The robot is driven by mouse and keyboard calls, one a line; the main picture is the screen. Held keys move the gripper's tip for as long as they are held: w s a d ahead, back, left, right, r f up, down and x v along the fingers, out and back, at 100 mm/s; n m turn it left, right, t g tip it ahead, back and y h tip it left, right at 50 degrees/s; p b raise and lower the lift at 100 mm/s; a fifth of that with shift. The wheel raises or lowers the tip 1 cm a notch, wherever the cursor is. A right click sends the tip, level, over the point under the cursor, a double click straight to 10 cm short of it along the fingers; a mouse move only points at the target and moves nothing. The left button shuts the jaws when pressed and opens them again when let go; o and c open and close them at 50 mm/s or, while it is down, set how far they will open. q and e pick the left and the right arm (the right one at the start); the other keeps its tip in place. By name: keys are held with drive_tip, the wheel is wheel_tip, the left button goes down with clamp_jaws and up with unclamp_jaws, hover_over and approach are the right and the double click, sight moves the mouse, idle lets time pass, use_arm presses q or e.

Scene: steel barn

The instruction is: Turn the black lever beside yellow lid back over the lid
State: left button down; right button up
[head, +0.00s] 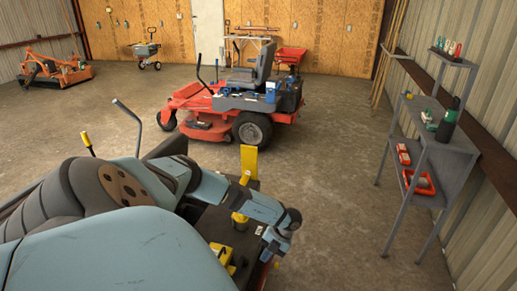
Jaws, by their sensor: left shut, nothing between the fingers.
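A small yellow cap-like piece (239,219), which looks like the yellow lid, sits on the dark deck of a machine just below my left forearm. I cannot clearly make out the black lever beside it; it is too small or hidden by my arm. My left gripper (272,247) is shut and empty, pointing down to the right of the yellow piece and apart from it. My right gripper is not in view.
A yellow upright plate (249,160) stands behind my left forearm, and a yellow block (221,257) lies on the deck nearer me. A red mower (230,105) stands beyond. A grey shelf (447,150) stands at the right wall. The floor between is clear.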

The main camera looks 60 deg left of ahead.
use_arm(q)
drive_tip(key=v, duration=0.2)
drive_tip(key=shift+w+d+r, duration=0.15)
drive_tip(key=shift+w+r, duration=0.05)
drive_tip(key=shift+r, duration=0.15)
drive_tip(key=shift+d, duration=0.1)
